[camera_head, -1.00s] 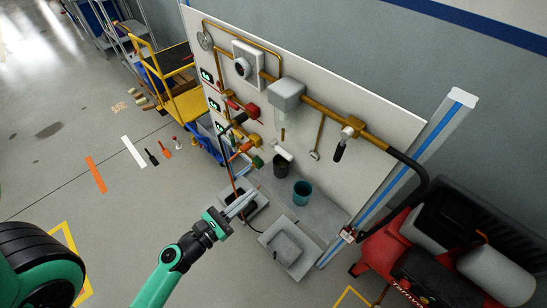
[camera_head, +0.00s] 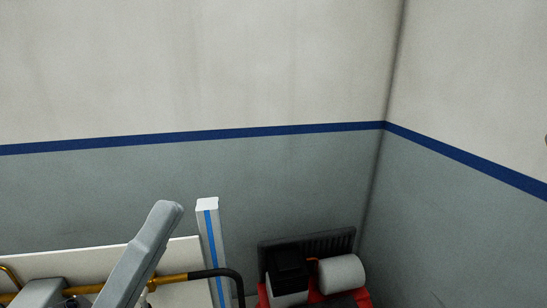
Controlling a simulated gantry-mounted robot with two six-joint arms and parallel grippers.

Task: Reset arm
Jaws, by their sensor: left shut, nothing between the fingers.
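My left gripper (camera_head: 166,212) shows at the lower left as long grey fingers pointing up and slightly right. The fingers lie together, shut, with nothing between them. They stand in front of the white panel (camera_head: 80,262) and hide part of it and of its brass pipe (camera_head: 172,280). The rest of my left arm is below the picture's edge. My right gripper is not in view.
A post with a blue stripe (camera_head: 210,240) stands at the panel's right end. A black hose (camera_head: 228,274) bends down there. A red machine with a white tank (camera_head: 342,272) sits in the wall corner. The wall (camera_head: 280,185) above is bare.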

